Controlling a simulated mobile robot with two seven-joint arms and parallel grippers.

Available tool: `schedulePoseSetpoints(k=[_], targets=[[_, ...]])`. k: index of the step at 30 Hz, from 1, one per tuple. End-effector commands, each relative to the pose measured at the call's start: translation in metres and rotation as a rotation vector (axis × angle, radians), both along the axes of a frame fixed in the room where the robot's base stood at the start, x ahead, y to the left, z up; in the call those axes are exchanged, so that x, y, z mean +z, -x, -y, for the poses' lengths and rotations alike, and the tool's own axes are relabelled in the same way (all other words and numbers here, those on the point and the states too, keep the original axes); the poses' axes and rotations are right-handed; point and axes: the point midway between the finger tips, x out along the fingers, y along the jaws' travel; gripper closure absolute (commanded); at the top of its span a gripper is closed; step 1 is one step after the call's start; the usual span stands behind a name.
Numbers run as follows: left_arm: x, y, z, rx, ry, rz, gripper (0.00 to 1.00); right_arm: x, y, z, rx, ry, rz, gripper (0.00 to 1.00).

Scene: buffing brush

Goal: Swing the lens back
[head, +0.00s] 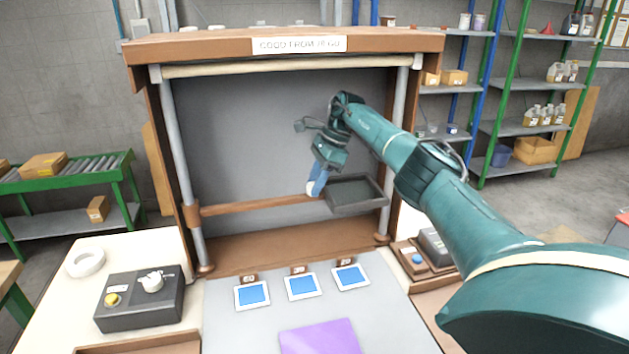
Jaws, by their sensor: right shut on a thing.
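A dark rectangular framed panel (353,208), which looks like the lens, hangs in the opening of the booth on the right side. A brown wooden arm (255,206) runs from a collar on the left post toward it. My right arm reaches in from the right, and its gripper (316,188) points down at the panel's left edge, where the wooden arm ends. It is shut on a small pale knob (311,189) there; the fingers partly hide the joint between arm and panel. My left gripper is not in view.
The booth has grey posts (178,160) and a wooden top (220,44). On the table below lie three blue-faced cards (302,286) and a purple sheet (320,338). A button box (418,260) stands right.

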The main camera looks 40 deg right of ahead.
Motion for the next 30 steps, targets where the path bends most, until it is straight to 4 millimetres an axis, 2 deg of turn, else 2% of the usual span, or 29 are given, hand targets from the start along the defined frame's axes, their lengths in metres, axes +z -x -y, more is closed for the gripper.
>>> schedulePoseSetpoints(k=[12, 13, 15, 20, 30], targets=[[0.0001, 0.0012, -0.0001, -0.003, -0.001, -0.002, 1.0, 0.0051, -0.0035, 0.0024, -0.004, 0.006, 0.019, 1.0], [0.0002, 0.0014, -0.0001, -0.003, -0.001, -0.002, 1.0, 0.0053, -0.0036, 0.0023, -0.004, 0.006, 0.019, 0.69], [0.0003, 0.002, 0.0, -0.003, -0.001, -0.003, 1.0, 0.0052, -0.0033, 0.0023, -0.004, 0.006, 0.018, 0.64], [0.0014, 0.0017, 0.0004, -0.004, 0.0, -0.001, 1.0, 0.0039, -0.0027, 0.0018, -0.003, 0.004, 0.015, 0.51], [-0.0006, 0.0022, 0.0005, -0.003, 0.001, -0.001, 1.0, 0.0084, -0.0013, 0.0041, -0.003, 0.003, 0.012, 0.5]])
